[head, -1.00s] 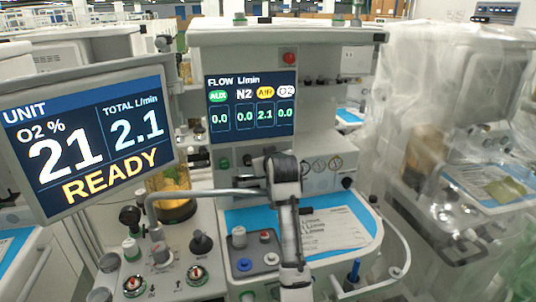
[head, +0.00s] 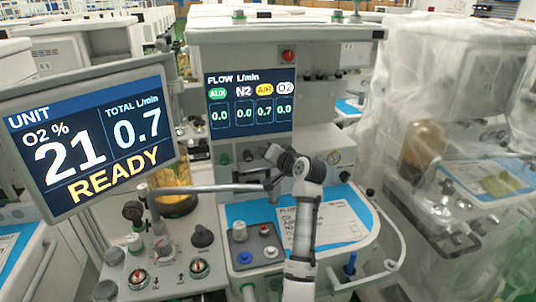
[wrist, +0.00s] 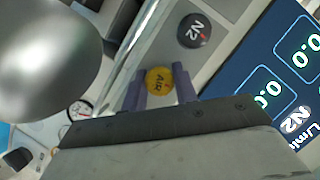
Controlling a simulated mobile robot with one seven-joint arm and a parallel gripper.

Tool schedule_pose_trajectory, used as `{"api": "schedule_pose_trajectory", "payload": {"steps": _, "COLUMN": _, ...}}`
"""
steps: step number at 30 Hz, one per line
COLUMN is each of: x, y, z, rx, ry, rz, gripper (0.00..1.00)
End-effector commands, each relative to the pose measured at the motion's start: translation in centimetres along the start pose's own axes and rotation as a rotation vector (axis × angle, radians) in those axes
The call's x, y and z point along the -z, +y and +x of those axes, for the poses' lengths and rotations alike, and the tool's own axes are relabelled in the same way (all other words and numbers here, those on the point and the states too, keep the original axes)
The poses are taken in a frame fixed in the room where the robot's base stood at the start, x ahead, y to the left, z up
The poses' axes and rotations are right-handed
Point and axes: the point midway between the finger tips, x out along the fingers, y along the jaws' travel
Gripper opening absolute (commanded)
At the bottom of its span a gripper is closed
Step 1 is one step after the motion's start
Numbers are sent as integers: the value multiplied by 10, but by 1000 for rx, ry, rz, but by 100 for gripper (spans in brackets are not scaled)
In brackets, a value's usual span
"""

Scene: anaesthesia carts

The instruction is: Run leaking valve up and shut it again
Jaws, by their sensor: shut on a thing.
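The flow screen (head: 250,105) in the head view reads 0.0 for AUX, N2 and O2, and 0.7 for AIR. The unit monitor (head: 88,140) reads O2 21 %, total 0.7 L/min and READY. In the wrist view the yellow AIR knob (wrist: 158,80) sits between the two purple fingers of my gripper (wrist: 159,88), which is shut on it. The black N2 knob (wrist: 194,30) is beside it, clear of the fingers. In the head view my gripper (head: 272,154) is at the knob row below the flow screen, and hides the AIR knob.
A grey horizontal bar (head: 210,188) crosses in front of the cart near my arm. A blue worktop (head: 345,197) with a printed sheet (head: 318,228) and a grey knob tray (head: 256,247) lies below. A plastic-covered cart (head: 450,140) stands at the right.

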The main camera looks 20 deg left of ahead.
Motion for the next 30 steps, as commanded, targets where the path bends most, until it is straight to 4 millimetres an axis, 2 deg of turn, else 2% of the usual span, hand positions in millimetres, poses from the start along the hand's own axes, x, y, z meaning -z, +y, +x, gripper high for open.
{"api": "schedule_pose_trajectory", "payload": {"steps": 13, "x": -1, "y": 1, "z": 0, "rx": 106, "ry": -2, "rz": 258, "gripper": 6}}
{"api": "schedule_pose_trajectory", "payload": {"steps": 30, "x": -1, "y": 1, "z": 0, "rx": 132, "ry": -1, "rz": 318, "gripper": 6}}
